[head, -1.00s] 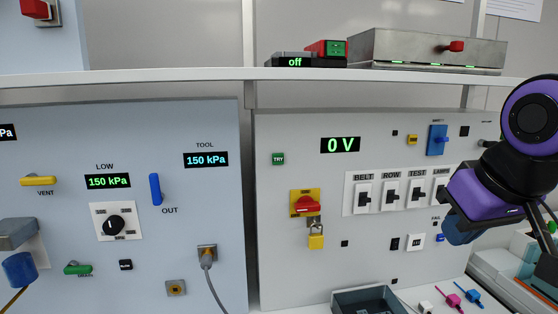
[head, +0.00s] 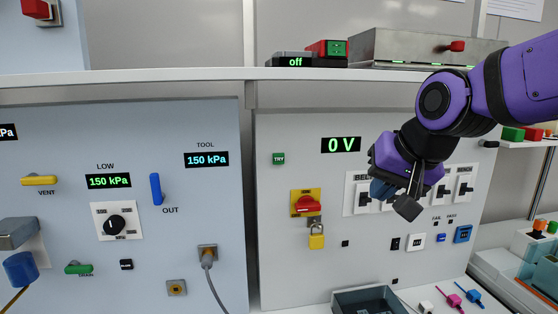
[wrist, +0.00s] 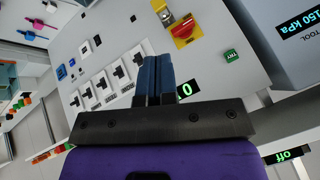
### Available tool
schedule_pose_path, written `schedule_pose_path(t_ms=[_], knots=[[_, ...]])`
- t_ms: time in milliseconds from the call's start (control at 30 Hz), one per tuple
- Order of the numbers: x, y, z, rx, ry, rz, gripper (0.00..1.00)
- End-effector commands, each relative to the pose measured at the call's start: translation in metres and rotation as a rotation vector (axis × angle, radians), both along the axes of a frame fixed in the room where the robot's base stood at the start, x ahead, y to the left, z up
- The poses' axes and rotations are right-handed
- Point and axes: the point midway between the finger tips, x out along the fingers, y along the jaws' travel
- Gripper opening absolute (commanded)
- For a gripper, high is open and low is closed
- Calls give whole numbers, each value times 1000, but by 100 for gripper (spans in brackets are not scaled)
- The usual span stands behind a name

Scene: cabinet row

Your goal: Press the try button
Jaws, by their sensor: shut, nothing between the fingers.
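My gripper hides part of the switch row.
A red rotary switch on yellow (head: 306,204) with a padlock (head: 316,237) sits below the button. A 0 V display (head: 341,145) is right of it. A shelf (head: 190,75) runs above the panels. A dark tray (head: 372,301) stands below. The panel around the button is clear.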

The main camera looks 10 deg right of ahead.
Motion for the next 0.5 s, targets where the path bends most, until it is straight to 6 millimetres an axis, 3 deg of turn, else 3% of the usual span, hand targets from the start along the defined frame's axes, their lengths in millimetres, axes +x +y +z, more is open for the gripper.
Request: schedule_pose_path(t_ms=[200,500], knots=[[60,39,-3,178,-26,-134,0],[130,95,-17,421,-44,-320,0]])
